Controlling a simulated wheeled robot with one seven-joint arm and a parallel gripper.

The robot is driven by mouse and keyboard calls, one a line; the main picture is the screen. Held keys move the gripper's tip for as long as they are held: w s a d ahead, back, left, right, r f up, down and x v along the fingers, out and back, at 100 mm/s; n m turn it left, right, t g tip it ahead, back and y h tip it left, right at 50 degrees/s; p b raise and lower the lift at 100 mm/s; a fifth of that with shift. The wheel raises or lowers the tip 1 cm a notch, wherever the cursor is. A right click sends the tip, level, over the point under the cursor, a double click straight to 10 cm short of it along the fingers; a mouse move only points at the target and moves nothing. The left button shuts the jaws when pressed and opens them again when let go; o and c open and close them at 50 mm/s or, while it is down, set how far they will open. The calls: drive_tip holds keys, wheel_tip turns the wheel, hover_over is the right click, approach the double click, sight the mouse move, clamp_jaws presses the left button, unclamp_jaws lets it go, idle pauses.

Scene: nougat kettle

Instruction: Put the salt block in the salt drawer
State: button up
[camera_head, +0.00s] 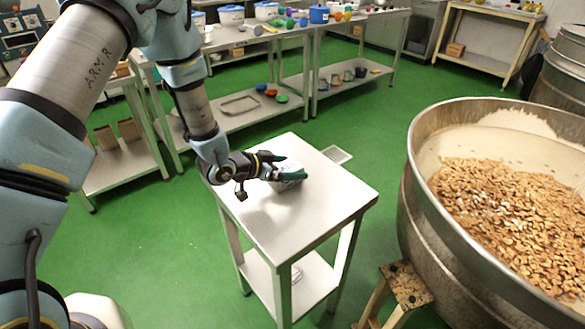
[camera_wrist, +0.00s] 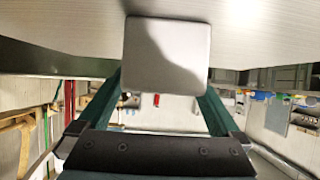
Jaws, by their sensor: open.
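The salt block (camera_wrist: 166,55) is a pale block with rounded corners in the middle of the wrist view. It is on the white table (camera_head: 312,205), near the table's far side. My gripper (camera_head: 284,168) is at the block, low over the tabletop, with its green fingers open. In the wrist view the fingers lie on either side of the block; I cannot tell whether they touch it. In the head view the gripper partly hides the block (camera_head: 289,183). I cannot make out a salt drawer in either view.
A large metal kettle (camera_head: 408,205) full of brown nuts stands at the right, with a wooden stool (camera_head: 408,285) before it. Steel benches (camera_head: 235,41) with tubs and bowls line the back. Green floor (camera_head: 375,120) lies open between the table and the benches.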

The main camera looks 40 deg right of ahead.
drive_tip(key=b+v, duration=0.2)
drive_tip(key=v, duration=0.8)
drive_tip(key=shift+a+r, duration=0.15)
drive_tip(key=shift+a, duration=0.15)
drive_tip(key=w+a+r+n+t+y, duration=0.2)
drive_tip(key=w+a+n+t+y, duration=0.15)
drive_tip(key=w+a, duration=0.45)
drive_tip(key=w+a+r+n+t+y, duration=0.2)
drive_tip(key=w+a+n+y, duration=0.15)
drive_tip(key=w+a, duration=0.45)
drive_tip(key=s+a+r+n+g+y, duration=0.1)
drive_tip(key=s+a+n, duration=0.4)
drive_tip(key=a, duration=0.6)
drive_tip(key=s+a+r+n+g+y, duration=0.2)
drive_tip(key=s+a+r+n+y, duration=0.2)
drive_tip(key=a, duration=0.8)
drive_tip(key=s+r+n, duration=0.1)
drive_tip(key=s, duration=0.1)
drive_tip(key=shift+s+a+r, duration=0.2)
drive_tip(key=shift+s+a, duration=0.15)
drive_tip(key=shift+s, duration=0.05)
